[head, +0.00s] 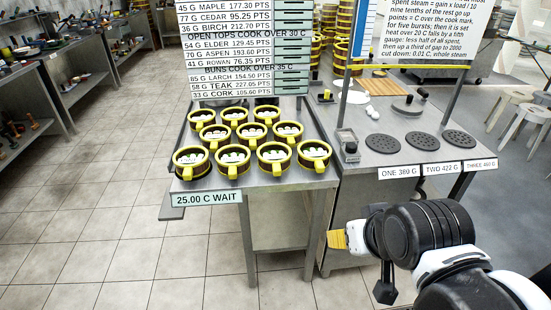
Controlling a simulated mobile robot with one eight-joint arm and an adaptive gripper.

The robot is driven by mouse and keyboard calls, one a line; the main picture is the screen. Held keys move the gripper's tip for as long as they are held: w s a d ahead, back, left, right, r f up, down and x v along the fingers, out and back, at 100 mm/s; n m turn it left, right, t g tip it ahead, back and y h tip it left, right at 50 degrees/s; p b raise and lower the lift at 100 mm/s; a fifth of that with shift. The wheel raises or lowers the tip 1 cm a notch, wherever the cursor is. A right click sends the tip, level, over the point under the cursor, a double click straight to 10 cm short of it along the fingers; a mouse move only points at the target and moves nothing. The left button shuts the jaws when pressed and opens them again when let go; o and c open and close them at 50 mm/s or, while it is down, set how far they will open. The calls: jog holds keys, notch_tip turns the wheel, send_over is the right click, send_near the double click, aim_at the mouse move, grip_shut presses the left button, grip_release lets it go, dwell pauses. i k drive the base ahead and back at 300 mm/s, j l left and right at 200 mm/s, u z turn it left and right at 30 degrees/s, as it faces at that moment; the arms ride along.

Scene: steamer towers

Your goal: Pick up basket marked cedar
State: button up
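Several round dark baskets with yellow rims and handles stand in rows on the left metal table, for example the front left basket (192,162), front middle basket (274,158) and front right basket (314,157). Pale round pieces lie inside them. Marks on the baskets are too small to read, so I cannot tell which is cedar. A hanging board (244,40) lists "77 G CEDAR 95.25 PTS". My gripper (361,266) is at the lower right, in front of the tables and apart from all baskets. Its yellow-tipped finger and a dark finger stand apart, with nothing seen between them.
The basket table (262,184) has a front label (207,198) reading "25.00 C WAIT". Right of it, another table carries three dark round plates, labelled ONE, TWO and THREE, and a small scale-like device (350,151). Stacked baskets (342,55) stand behind. The tiled floor at left is clear.

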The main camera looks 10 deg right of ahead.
aim_at(274, 157)
jog(key=i+l, duration=0.15)
jog(key=i, duration=0.25)
jog(key=i+l, duration=0.15)
jog(key=i, duration=0.25)
jog(key=i+z, duration=0.25)
jog(key=z, duration=0.2)
